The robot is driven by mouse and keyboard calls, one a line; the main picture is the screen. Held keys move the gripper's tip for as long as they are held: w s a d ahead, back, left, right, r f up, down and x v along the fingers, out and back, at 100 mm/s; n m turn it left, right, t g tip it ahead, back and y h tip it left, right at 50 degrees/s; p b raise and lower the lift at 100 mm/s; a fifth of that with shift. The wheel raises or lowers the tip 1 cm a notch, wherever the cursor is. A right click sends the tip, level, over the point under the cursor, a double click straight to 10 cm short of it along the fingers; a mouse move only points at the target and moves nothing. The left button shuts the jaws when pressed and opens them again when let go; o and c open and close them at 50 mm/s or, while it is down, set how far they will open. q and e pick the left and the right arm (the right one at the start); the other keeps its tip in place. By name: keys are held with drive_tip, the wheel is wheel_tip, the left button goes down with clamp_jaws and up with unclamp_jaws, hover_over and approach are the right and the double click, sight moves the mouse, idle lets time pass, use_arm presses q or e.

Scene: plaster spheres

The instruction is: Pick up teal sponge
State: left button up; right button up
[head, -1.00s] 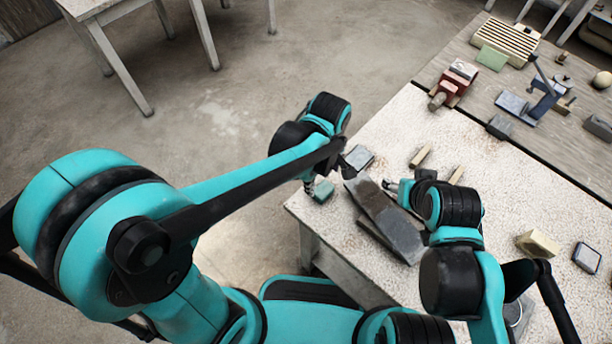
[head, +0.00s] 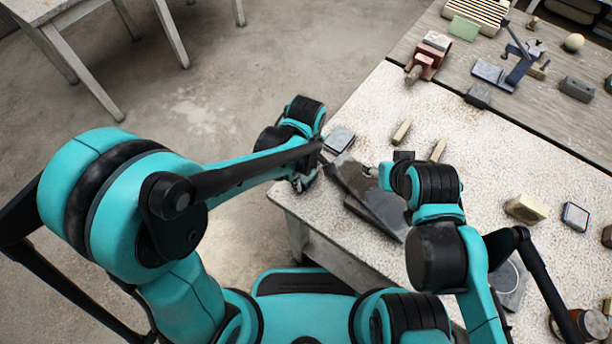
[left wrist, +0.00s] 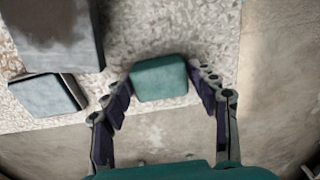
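The teal sponge (left wrist: 160,78) lies near the table's edge in the left wrist view. The fingertips of my left gripper (left wrist: 160,76) are on either side of it, very close to its sides. The fingers look spread around it; firm contact cannot be made out. In the head view my left gripper (head: 303,182) is low at the table's near left corner, and the sponge is hidden by the gripper and arm. My right gripper (head: 371,171) is over the dark grey block, pointing left; its fingers are too small to read.
A dark grey block (head: 378,212) and a small grey-topped block (head: 339,139) lie close to my left gripper. Tan sticks (head: 402,131) lie further back. The speckled table (head: 480,150) has clear room in its middle; its near left edge is close to the sponge.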

sight(306, 174)
use_arm(q)
drive_tip(key=shift+c, duration=1.1)
drive_tip(key=shift+r, duration=0.1)
wheel_tip(306, 174, up, 9)
drive_tip(key=p, duration=0.4)
drive_tip(key=shift+r, duration=0.4)
drive_tip(key=shift+o, duration=1.1)
drive_tip(key=c, duration=0.5)
